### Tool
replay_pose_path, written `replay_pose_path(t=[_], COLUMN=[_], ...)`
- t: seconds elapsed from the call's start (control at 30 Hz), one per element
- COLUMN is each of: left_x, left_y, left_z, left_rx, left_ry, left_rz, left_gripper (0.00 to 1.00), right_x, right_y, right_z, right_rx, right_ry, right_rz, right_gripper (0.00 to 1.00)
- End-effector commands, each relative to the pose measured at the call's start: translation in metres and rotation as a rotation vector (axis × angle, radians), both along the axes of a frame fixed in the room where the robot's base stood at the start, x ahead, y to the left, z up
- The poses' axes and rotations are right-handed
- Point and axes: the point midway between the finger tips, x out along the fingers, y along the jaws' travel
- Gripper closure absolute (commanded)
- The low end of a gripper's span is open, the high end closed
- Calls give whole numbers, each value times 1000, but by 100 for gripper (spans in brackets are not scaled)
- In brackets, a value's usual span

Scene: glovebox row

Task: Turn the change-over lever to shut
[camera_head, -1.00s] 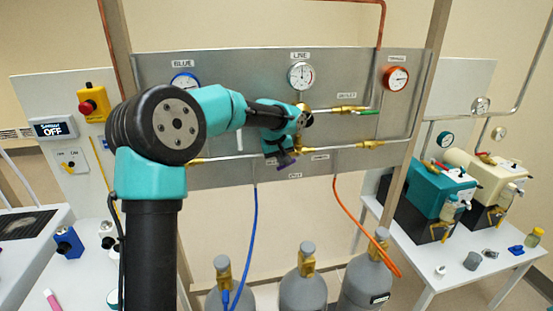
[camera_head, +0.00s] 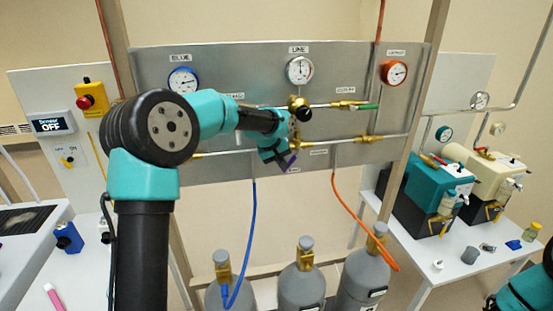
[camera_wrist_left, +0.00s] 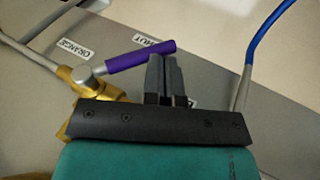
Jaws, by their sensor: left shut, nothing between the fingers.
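The change-over lever has a purple handle (camera_wrist_left: 140,55) on a grey hub beside a brass valve body (camera_wrist_left: 102,85). In the left wrist view the handle runs from the hub up to the right, its free end by my left fingertips. My left gripper (camera_wrist_left: 165,62) is shut and empty; I cannot tell whether it touches the handle. The word SHUT (camera_wrist_left: 148,40) shows on a label just beyond the handle. In the head view a bit of the purple handle (camera_head: 291,161) shows below my left wrist, which hides most of the valve. My right gripper is out of view.
The steel panel (camera_head: 215,176) carries gauges, brass fittings and pipes close around my left gripper. A blue hose (camera_head: 254,220) and an orange hose (camera_head: 350,215) hang to gas cylinders (camera_head: 302,289) below. A table with pumps (camera_head: 430,190) stands at right.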

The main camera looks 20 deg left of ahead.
Motion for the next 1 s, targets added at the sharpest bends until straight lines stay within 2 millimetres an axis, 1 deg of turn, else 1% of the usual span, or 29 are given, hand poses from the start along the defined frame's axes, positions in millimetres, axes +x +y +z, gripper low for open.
replay_pose_path(t=[0.3, 0.6, 1.0], left_x=[3, 5, 6], left_y=[-4, -8, -9], left_z=[-10, -16, -17], left_rx=[-120, -115, -115], left_ry=[-83, -79, -79], left_rz=[2, 0, 0], left_gripper=[100, 100, 100], right_x=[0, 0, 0], right_y=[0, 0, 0], right_z=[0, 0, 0], right_rx=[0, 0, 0], right_ry=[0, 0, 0], right_rz=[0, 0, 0], right_gripper=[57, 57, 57])
